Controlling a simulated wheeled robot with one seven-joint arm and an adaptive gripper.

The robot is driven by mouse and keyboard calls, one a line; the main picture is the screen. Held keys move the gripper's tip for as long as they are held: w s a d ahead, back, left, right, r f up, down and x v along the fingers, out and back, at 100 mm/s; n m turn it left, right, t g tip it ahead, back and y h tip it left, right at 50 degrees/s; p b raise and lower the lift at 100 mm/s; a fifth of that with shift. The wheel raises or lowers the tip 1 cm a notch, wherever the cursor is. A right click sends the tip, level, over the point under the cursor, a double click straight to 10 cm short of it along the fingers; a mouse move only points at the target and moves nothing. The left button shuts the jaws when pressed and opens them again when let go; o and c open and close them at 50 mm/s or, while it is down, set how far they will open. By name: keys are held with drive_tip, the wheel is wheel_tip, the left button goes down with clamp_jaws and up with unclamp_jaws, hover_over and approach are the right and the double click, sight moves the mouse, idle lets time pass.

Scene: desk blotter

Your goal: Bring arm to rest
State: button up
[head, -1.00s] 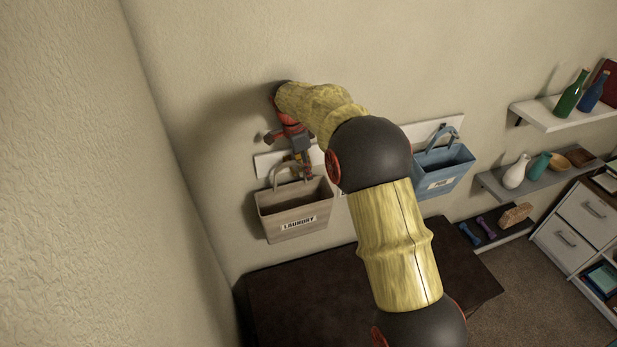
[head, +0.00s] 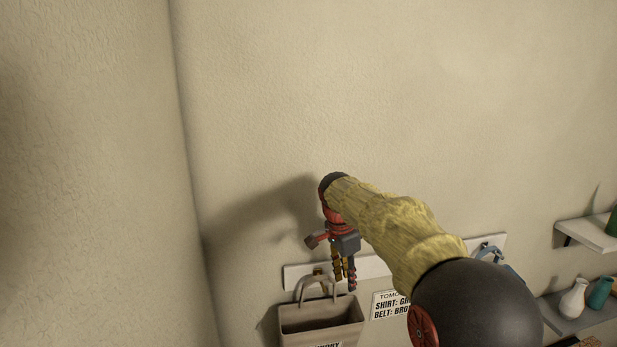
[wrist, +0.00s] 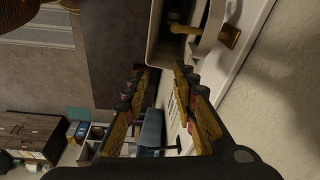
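My gripper (head: 344,283) hangs fingers-down in front of the wall, at the end of my yellow arm. Its fingertips are just above the rim of the grey-brown laundry basket (head: 320,318), right of the handle. In the wrist view my gripper (wrist: 160,88) has its two fingers apart, with nothing held between them. The laundry basket hangs from a brass hook, which shows in the wrist view (wrist: 218,30). Its label is cut off by the lower edge of the head view.
A white hook rail (head: 378,266) runs along the wall. A note (head: 390,305) about shirt and belt hangs below it. A blue basket (head: 489,252) is mostly hidden behind my arm. Shelves (head: 590,234) with vases are at the right. The wall above is clear.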

drive_tip(key=s+d+f+n+t+b, duration=0.1)
drive_tip(key=s+d+f+n+b, duration=0.25)
drive_tip(key=s+b, duration=0.4)
drive_tip(key=s+d+f+n+t+y+b, duration=0.1)
drive_tip(key=s+d+f+n+b, duration=0.3)
drive_tip(key=s, duration=0.7)
drive_tip(key=s+f+n+t+b, duration=0.1)
drive_tip(key=s+f+n+b, duration=0.1)
drive_tip(key=s+f+b, duration=0.65)
drive_tip(key=s+d+f+n+t+b, duration=0.1)
drive_tip(key=s+f+n+b, duration=0.3)
drive_tip(key=s+f, duration=0.4)
drive_tip(key=s, duration=0.3)
drive_tip(key=shift+f+y+b, duration=0.3)
drive_tip(key=shift+f+b, duration=0.05)
drive_tip(key=shift+f, duration=0.05)
drive_tip(key=shift+s, duration=0.1)
